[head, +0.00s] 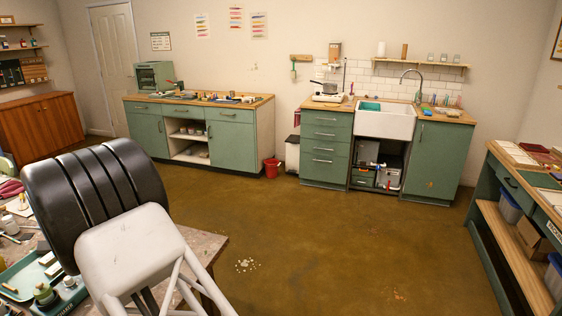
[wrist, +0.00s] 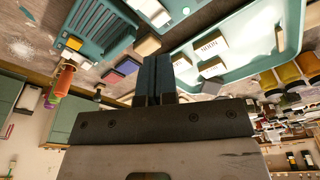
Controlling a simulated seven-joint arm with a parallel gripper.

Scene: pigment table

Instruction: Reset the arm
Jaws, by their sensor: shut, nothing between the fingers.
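My gripper (wrist: 157,75) shows in the wrist view, its two dark fingers pressed together with nothing between them. It is over the cluttered worktable, and the picture there looks upside down. The fingertips are near a teal tray (wrist: 296,60) with pale blocks in it; I cannot tell how high above the table they are. In the head view my own arm, a dark ribbed joint and white link, fills the lower left. My gripper is not visible in that view.
The worktable (head: 208,245) at lower left holds jars and a teal tray. The wrist view also shows a slotted teal rack (wrist: 92,30), small coloured blocks and several jars. Open brown floor (head: 330,240) lies beyond; a green bench (head: 490,200) stands at right.

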